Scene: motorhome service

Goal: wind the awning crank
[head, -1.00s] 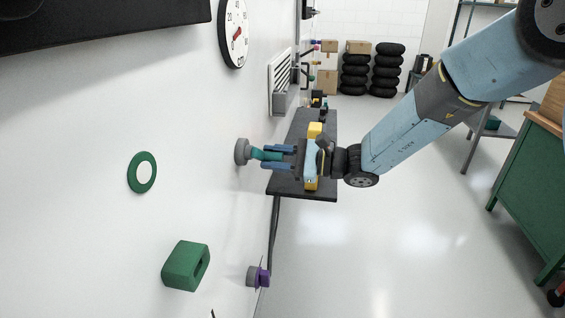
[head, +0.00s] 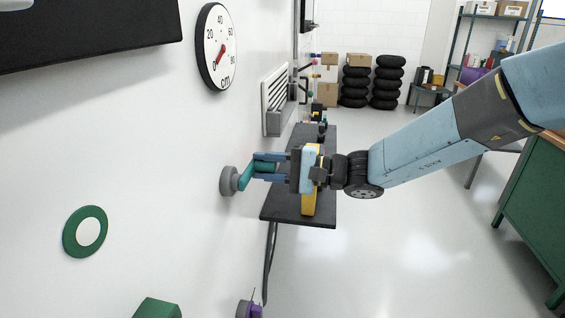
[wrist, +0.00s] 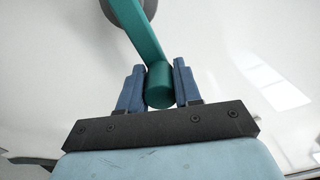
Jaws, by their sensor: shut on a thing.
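The awning crank is a teal arm with a round knob (head: 246,177) on a grey hub (head: 228,181) that sticks out of the white wall. My gripper (head: 268,168) reaches in from the right with its blue fingers shut on the crank's knob. In the wrist view the teal knob (wrist: 160,84) sits between the two blue fingers, and the crank arm (wrist: 142,38) runs up from it to the hub at the top edge. A round white dial (head: 216,48), marked in cm, is on the wall above, its red pointer near the low numbers.
A dark shelf (head: 282,208) stands out from the wall below my gripper. A green ring (head: 85,231), a green block (head: 157,308) and a purple-capped fitting (head: 250,310) are on the wall, lower down. A green cabinet (head: 530,205) is at the right. The floor between is clear.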

